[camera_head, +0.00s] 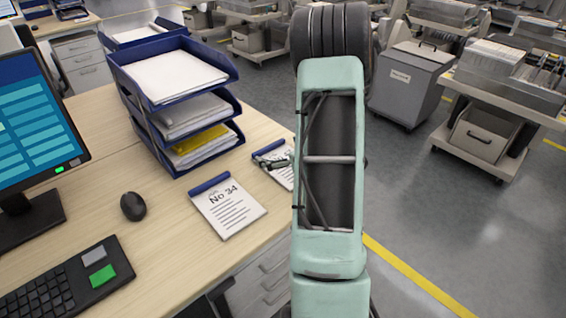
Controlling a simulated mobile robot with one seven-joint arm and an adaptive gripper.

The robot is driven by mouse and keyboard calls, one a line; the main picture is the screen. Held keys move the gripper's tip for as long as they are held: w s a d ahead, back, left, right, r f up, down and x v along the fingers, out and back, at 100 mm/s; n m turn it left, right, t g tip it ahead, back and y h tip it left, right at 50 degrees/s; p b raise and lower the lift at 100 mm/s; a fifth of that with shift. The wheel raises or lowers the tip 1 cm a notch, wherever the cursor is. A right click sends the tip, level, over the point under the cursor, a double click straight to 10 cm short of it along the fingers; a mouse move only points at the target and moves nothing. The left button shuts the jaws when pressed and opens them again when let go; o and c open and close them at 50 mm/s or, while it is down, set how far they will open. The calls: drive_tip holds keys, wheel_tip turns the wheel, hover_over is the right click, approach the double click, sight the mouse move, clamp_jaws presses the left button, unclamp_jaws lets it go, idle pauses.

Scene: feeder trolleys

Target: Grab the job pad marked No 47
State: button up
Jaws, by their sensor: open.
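A white job pad with a blue top band (228,206) lies on the desk and reads "No 34". A second pad with a blue band (285,177) lies behind it to the right, near the desk's edge. My arm hides its right part, and I cannot read its number. My gripper (268,162) shows as small dark fingers over the upper part of this second pad, open. I cannot tell whether the fingers touch the pad. Most of the gripper is hidden behind my arm.
A blue tray stack (143,98) with papers stands left of the second pad. A mouse (133,206), keyboard (66,283) and monitor (38,130) are on the left of the desk. A grey bin (408,88) and trolleys (480,140) stand on the floor at right.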

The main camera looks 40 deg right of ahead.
drive_tip(key=x, duration=0.2)
drive_tip(key=shift+w+f, duration=0.1)
drive_tip(key=shift+w, duration=0.25)
drive_tip(key=shift+c, duration=0.4)
drive_tip(key=c, duration=0.8)
drive_tip(key=shift+c, duration=0.3)
